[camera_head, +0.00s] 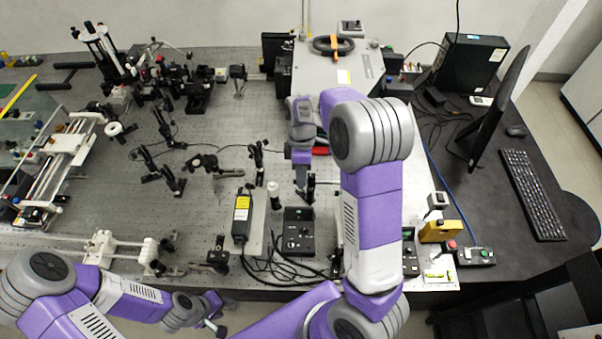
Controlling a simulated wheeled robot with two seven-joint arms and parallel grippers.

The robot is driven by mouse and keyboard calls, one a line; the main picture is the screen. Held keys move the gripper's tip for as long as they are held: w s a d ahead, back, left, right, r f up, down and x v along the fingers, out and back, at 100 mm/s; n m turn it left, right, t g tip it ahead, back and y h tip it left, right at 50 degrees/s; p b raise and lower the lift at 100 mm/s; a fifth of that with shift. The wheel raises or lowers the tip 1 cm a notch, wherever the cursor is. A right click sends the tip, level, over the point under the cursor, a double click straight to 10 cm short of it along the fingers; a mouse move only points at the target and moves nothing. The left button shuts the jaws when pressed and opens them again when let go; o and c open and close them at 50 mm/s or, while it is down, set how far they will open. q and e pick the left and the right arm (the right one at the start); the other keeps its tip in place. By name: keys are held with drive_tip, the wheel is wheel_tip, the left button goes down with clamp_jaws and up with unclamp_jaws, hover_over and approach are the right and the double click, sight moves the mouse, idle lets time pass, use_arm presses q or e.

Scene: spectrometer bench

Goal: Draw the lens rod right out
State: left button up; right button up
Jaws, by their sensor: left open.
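My right arm reaches up over the bench, and its gripper (302,178) points down above the optical table. The gripper is small here, and I cannot tell whether its fingers are open or shut. A small dark post-mounted part (311,189) stands right by its fingertips; I cannot tell whether they touch, or whether this is the lens rod. Another dark post mount (257,158) stands to the left. My left gripper (214,327) is low at the front edge of the table, open, with nothing seen in it and far from these mounts.
A black control box (299,232) and a yellow-labelled box (241,217) with cables lie in front of the right gripper. A large grey instrument (338,72) stands behind. Optics crowd the table's left. A monitor (498,100) and keyboard (532,193) are at right.

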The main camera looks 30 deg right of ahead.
drive_tip(key=shift+s+f, duration=0.2)
drive_tip(key=shift+f, duration=0.2)
drive_tip(key=shift+w, duration=0.1)
clamp_jaws()
